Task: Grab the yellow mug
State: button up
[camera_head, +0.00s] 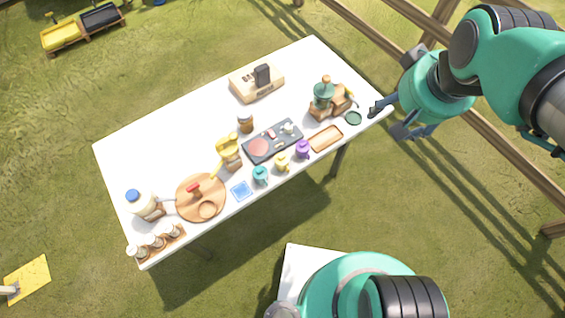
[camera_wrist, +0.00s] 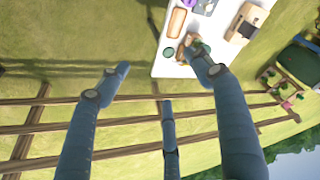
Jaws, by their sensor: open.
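The yellow mug (camera_head: 281,162) stands near the front edge of the white table (camera_head: 180,128) in the head view, between a teal mug (camera_head: 260,175) and a purple mug (camera_head: 303,149). My gripper (camera_head: 388,119) is off the table's right corner, well to the right of the yellow mug. It is open and empty. In the wrist view its blue fingers (camera_wrist: 160,90) are spread apart over grass and fence. The yellow mug does not show clearly in the wrist view.
A dark tray (camera_head: 262,150) lies behind the mugs. A wooden tray (camera_head: 326,139), a green dish (camera_head: 353,118) and a green-topped grinder (camera_head: 324,93) stand between my gripper and the mugs. A wooden fence (camera_head: 515,165) runs at the right.

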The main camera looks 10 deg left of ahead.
jog(key=w+a+f+n+g+p, duration=0.1)
jog(key=w+a+f+n+g, duration=0.1)
jog(key=w+a+f, duration=0.45)
jog(key=n+g+p, duration=0.2)
jog(key=n+p, duration=0.1)
jog(key=n, duration=0.2)
send_over(284, 165)
jog(key=w, duration=0.2)
notch_tip(284, 165, down, 22)
jog(key=f, duration=0.1)
jog(key=shift+w+a+r+h, duration=0.2)
jog(key=shift+a+r+h, duration=0.05)
jog(key=shift+a+h, duration=0.1)
jog(key=shift+f, duration=0.1)
notch_tip(284, 165, down, 8)
jog(key=shift+f+b, duration=0.15)
jog(key=shift+b, duration=0.15)
jog(key=shift+f, duration=0.1)
